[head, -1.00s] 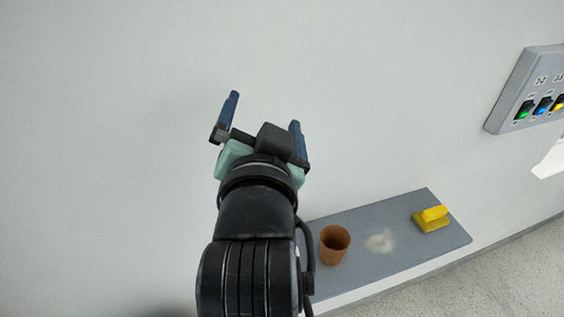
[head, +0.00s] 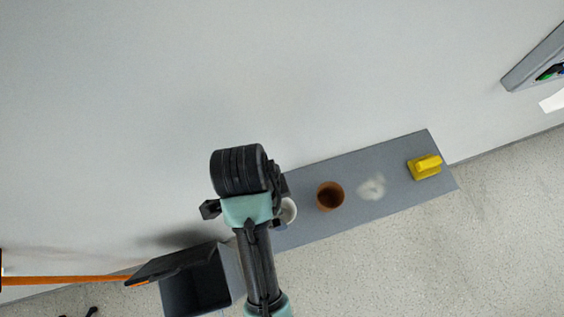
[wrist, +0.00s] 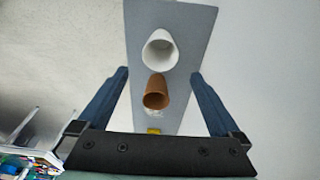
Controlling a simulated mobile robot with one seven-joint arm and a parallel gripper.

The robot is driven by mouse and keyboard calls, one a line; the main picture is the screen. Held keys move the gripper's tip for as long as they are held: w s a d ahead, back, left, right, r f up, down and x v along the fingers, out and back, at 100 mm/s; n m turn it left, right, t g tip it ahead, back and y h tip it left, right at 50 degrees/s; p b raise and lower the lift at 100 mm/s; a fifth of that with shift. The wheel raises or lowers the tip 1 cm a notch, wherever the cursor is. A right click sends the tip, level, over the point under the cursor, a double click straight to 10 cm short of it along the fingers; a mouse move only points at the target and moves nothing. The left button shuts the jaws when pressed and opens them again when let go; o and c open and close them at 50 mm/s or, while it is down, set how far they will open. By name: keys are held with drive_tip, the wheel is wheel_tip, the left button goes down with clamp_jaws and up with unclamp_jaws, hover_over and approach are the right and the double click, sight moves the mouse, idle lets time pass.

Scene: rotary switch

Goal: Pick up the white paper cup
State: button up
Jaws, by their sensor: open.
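The white paper cup (head: 289,210) stands on the grey shelf (head: 395,204) in the head view, partly hidden behind my arm. In the wrist view the white cup (wrist: 159,52) shows its open mouth, beyond the fingertips and between their lines. My gripper (wrist: 160,75) is open and empty, with one blue finger on each side. It is apart from the cup. In the head view my arm hides most of the gripper.
A brown cup (head: 330,196) stands close beside the white cup. A whitish patch (head: 372,187) and a yellow block-like object (head: 425,167) lie further right. A dark bin (head: 196,288) is below left, near an orange pole (head: 70,281). The wall runs behind the shelf.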

wheel_tip(320, 180, down, 5)
drive_tip(key=b, duration=0.2)
drive_tip(key=p, duration=0.2)
hover_over(282, 217)
drive_tip(key=shift+f, duration=2.9)
drive_tip(key=c, duration=1.3)
